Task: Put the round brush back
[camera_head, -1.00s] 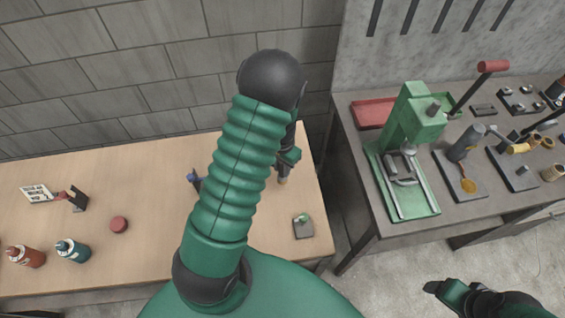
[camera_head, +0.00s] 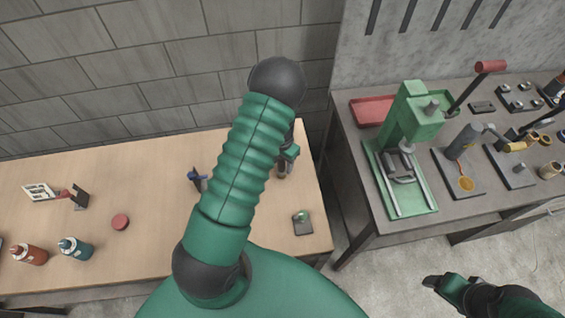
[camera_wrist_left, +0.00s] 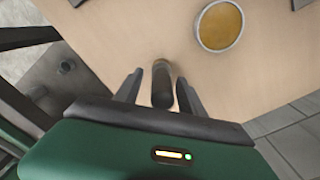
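My left gripper (camera_head: 284,168) is low over the right end of the wooden table, partly hidden by its own arm. In the left wrist view its two fingers (camera_wrist_left: 160,88) are spread. A dark, rounded, elongated thing (camera_wrist_left: 162,84), possibly the round brush, lies between them with a gap on each side. In the head view a small brownish end (camera_head: 281,173) shows just under this gripper; I cannot tell whether it is the same thing. My right gripper (camera_head: 440,284) is at the bottom right, over the floor, and its fingers are unclear.
A small grey block (camera_head: 302,224) with a green top is near the table's right edge. A gold disc (camera_wrist_left: 220,25) shows in the wrist view. The grey bench (camera_head: 350,205) is right, past a gap.

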